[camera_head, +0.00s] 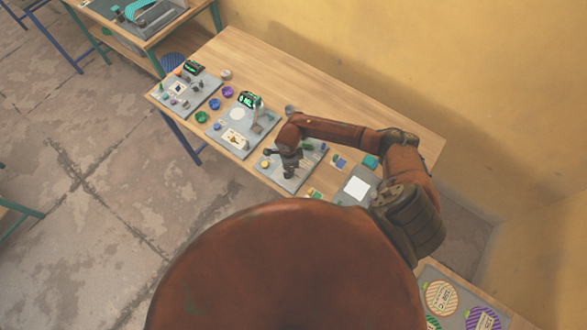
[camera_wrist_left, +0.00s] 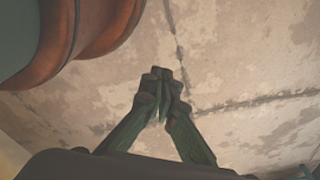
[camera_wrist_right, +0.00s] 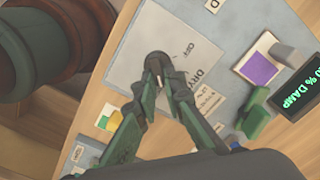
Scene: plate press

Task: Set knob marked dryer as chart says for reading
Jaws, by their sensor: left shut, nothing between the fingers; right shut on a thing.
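In the right wrist view, my right gripper (camera_wrist_right: 165,85) is shut on a dark round knob (camera_wrist_right: 156,62) with a pale pointer line. The knob stands on a grey panel (camera_wrist_right: 205,45) with the letters OFF and a partly hidden "DRY..." beside it. A black display (camera_wrist_right: 304,90) at the right edge shows green text ending in "0 % DAMP"; its start is cut off. In the head view, my right gripper (camera_head: 289,173) is over a grey board on the table. My left gripper (camera_wrist_left: 160,80) is shut and empty above the floor. I cannot make out a readable chart.
A green lever-like part (camera_wrist_right: 254,114) and a purple square (camera_wrist_right: 258,69) are close to the knob. On the wooden table (camera_head: 330,95), several boards with small parts stand to the left. A white sheet (camera_head: 357,187) lies to the right. The table's back strip is clear.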

